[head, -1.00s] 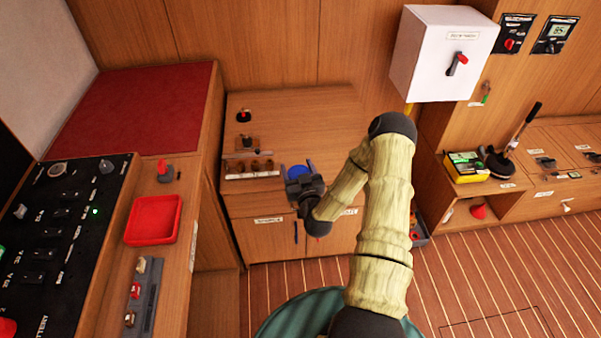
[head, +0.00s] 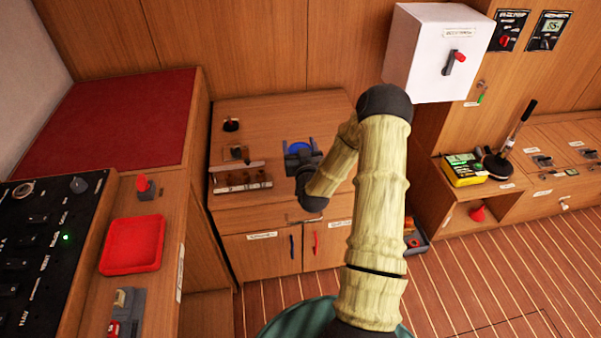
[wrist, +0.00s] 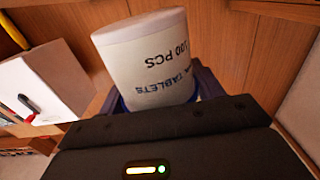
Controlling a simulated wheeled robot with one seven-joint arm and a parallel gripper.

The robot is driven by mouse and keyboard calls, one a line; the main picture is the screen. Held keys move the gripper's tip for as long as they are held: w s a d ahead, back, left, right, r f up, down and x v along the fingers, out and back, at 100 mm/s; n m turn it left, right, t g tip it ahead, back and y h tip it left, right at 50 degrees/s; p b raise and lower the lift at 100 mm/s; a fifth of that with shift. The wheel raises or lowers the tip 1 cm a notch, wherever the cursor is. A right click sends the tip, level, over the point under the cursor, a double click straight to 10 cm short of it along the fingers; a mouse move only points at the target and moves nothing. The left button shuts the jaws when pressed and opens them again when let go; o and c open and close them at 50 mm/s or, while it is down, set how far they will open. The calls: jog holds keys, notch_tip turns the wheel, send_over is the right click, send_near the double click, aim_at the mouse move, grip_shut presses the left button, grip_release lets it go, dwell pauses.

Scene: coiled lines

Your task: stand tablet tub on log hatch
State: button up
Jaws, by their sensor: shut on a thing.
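The tablet tub (wrist: 145,55) is a white cylinder with printed "100 PCS" and "TABLETS" in the wrist view. Its blue lid (head: 299,147) shows between the jaws in the head view. My gripper (head: 300,156) is shut on the tub near its blue end, in front of the wooden counter's right half. The wrist view shows my dark gripper body (wrist: 175,140) below the tub. The tub's white body is hidden in the head view. I cannot tell which panel is the log hatch, as the small labels are unreadable.
A wooden counter (head: 290,108) holds a rack (head: 240,180) with several small items at its left. A red tray (head: 133,245) lies on the left console. A white box (head: 440,50) hangs on the wall. At right, a yellow box (head: 463,170) stands beside a black-handled tool (head: 515,140).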

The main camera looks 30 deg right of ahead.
jog(key=shift+f, duration=1.95)
jog(key=shift+f, duration=2.05)
jog(key=shift+f+b, duration=0.1)
jog(key=shift+b, duration=0.2)
jog(key=o, duration=1.1)
jog(key=shift+c, duration=0.2)
jog(key=v, duration=1.2)
jog(key=shift+b, duration=0.35)
